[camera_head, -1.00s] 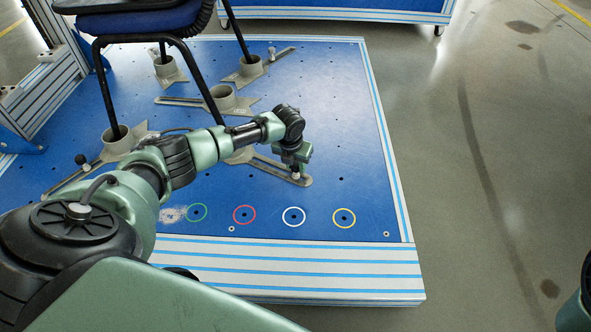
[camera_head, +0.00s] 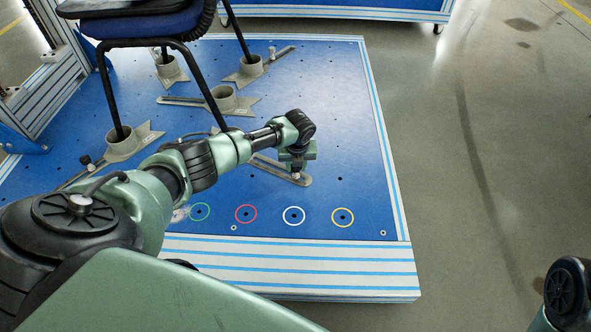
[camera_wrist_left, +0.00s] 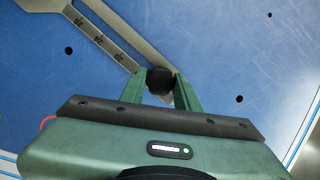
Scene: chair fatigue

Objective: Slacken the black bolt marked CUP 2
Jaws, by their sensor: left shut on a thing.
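My left gripper (camera_head: 297,173) is down at the near end of a grey slotted cup arm (camera_head: 305,181) on the blue platform. In the left wrist view its two green fingers (camera_wrist_left: 160,85) are shut on the round black head of a bolt (camera_wrist_left: 159,79), one finger on each side. The bolt sits at the end of the slotted arm (camera_wrist_left: 112,42), which has a marked scale. I cannot read a CUP 2 label. My right gripper is not in view.
A chair with a blue seat (camera_head: 165,24) stands with its legs in grey cups (camera_head: 224,98). Another black knob (camera_head: 86,160) is at the left. Coloured rings, such as the white one (camera_head: 294,216), mark the platform's front. Bare floor lies to the right.

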